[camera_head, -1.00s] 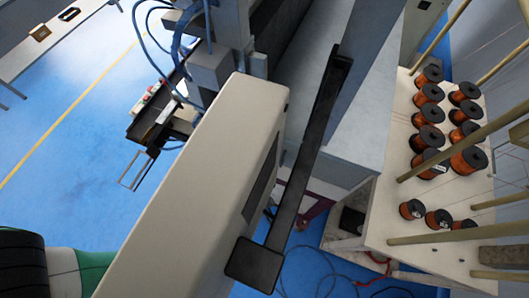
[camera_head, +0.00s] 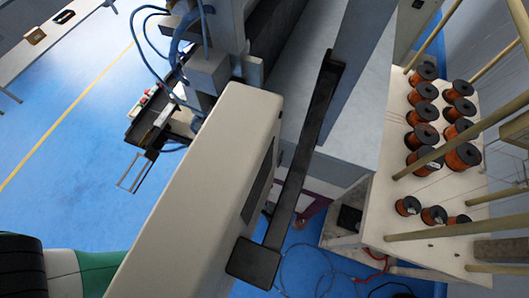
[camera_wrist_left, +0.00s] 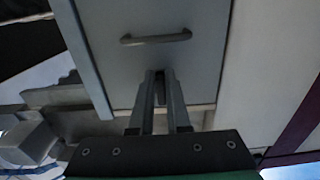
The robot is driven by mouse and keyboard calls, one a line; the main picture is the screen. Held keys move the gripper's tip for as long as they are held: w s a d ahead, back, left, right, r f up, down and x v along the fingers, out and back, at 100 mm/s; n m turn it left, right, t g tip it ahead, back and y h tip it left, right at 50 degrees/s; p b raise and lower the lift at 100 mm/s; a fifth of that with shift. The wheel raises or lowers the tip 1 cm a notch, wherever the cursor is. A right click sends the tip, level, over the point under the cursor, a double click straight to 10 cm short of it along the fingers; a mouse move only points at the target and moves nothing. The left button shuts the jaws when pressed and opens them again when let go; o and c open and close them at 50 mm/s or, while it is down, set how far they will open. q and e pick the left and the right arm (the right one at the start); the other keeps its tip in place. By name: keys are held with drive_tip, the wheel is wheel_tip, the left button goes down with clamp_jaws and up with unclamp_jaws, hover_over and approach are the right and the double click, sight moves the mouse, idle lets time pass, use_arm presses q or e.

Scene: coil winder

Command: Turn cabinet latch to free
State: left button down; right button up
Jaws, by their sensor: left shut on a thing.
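The grey cabinet door (camera_wrist_left: 205,70) fills the middle of the left wrist view, with a curved bar handle (camera_wrist_left: 156,38) near its top. My left gripper (camera_wrist_left: 160,76) points at the door just below this handle, apart from it. Its fingers are close together and shut on a small part, apparently the cabinet latch, mostly hidden between them. I cannot tell the latch's angle. In the head view the left gripper is out of sight, hidden or outside the picture; only part of my left arm shows at lower left. My right gripper is in neither view.
A large beige machine housing (camera_head: 195,190) and a dark bar (camera_head: 300,160) stand mid-picture in the head view. A white rack (camera_head: 385,215) with several copper wire spools (camera_head: 422,135) stands at right. Blue floor (camera_head: 85,130) is open at left.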

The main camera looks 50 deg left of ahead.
use_arm(q)
drive_tip(key=shift+s+a+f, duration=0.1)
drive_tip(key=shift+a+f, duration=0.05)
drive_tip(key=shift+f, duration=0.05)
drive_tip(key=c, duration=0.9)
unclamp_jaws()
drive_tip(key=shift+s+a, duration=0.1)
drive_tip(key=shift+r, duration=0.1)
drive_tip(key=shift+p+v, duration=0.5)
drive_tip(key=shift+v, duration=5.25)
drive_tip(key=shift+r, duration=0.1)
